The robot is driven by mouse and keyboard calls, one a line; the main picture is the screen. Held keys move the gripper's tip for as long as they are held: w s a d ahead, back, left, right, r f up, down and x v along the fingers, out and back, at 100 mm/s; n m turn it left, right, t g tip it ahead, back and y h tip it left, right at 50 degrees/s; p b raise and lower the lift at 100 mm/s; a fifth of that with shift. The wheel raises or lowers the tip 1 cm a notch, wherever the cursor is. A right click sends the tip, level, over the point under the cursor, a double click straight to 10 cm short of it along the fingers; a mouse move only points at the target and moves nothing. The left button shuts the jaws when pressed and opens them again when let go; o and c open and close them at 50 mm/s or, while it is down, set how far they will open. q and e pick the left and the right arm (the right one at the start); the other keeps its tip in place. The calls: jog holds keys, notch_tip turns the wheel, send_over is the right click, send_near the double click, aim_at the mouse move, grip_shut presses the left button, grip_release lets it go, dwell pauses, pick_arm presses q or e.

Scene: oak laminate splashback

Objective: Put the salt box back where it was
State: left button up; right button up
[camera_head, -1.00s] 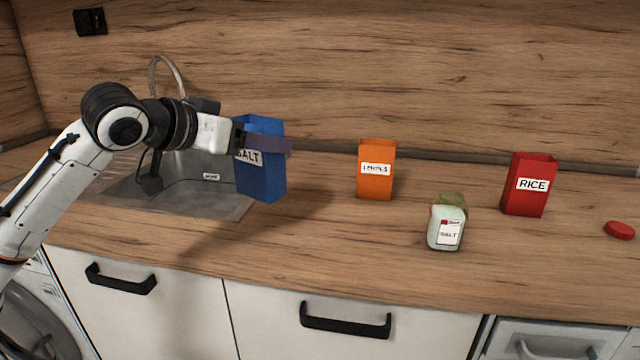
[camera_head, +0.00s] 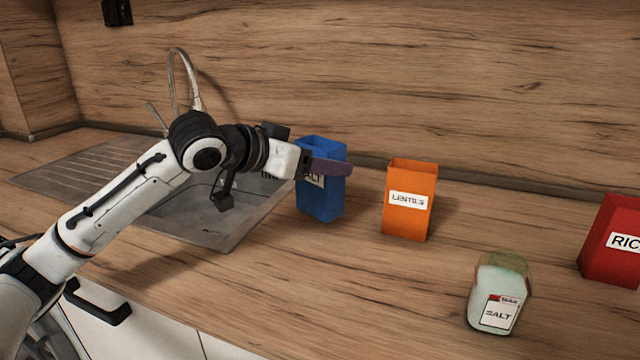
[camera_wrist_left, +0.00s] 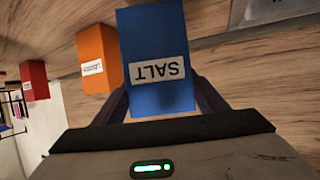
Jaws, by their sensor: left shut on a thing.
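The salt box is a blue open-topped box (camera_head: 322,203) with a white SALT label, in the head view between the sink and the orange box. My left gripper (camera_head: 328,168) is shut around its upper part, with a finger across the label's edge. The box is upright; I cannot tell whether its base touches the worktop. In the left wrist view the blue box (camera_wrist_left: 155,40) sits between the two fingers, its label upside down. My right gripper is in neither view.
An orange LENTILS box (camera_head: 408,222) stands just right of the blue box. A glass SALT jar (camera_head: 500,290) and a red RICE box (camera_head: 610,240) stand farther right. The sink (camera_head: 215,215) lies to the left, and the wood splashback (camera_head: 400,80) rises behind.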

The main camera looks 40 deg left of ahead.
aim_at(310, 177)
pick_arm(q)
notch_tip(310, 177, down, 3)
jog(key=shift+r+b, duration=0.1)
jog(key=shift+b, duration=0.2)
jog(key=shift+f, duration=0.2)
jog(key=shift+f, duration=0.1)
jog(key=o, duration=1.4)
